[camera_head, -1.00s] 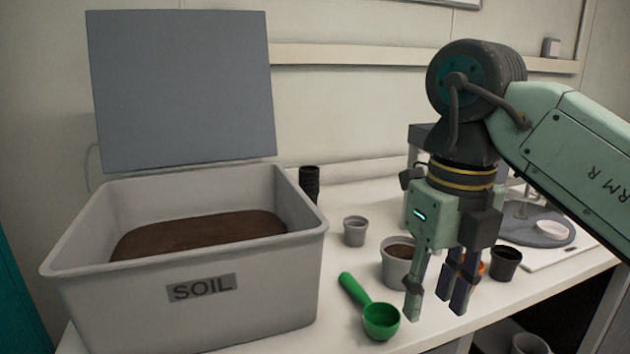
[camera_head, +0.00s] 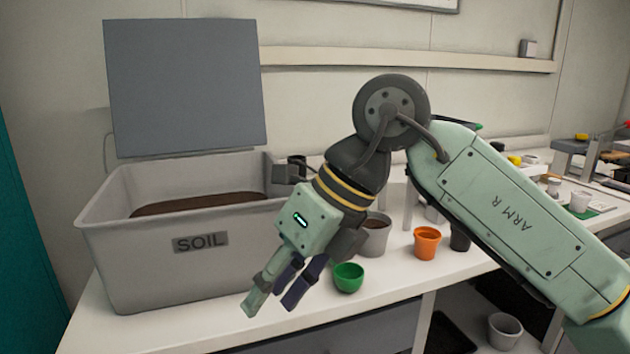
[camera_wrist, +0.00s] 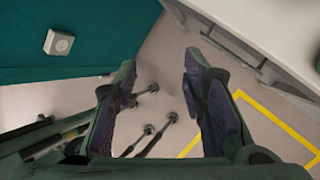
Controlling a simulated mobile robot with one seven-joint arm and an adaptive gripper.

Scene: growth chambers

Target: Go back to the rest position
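My gripper (camera_head: 272,298) hangs in front of the bench at the soil bin's front right corner, tilted down to the left. In the wrist view my gripper (camera_wrist: 158,100) has its two fingers apart with nothing between them, only floor beyond. My arm (camera_head: 510,215) reaches in from the right and hides part of the bench.
A grey soil bin (camera_head: 135,275) with its lid up stands at the left of the white bench. A grey pot (camera_head: 504,330) sits low under the bench.

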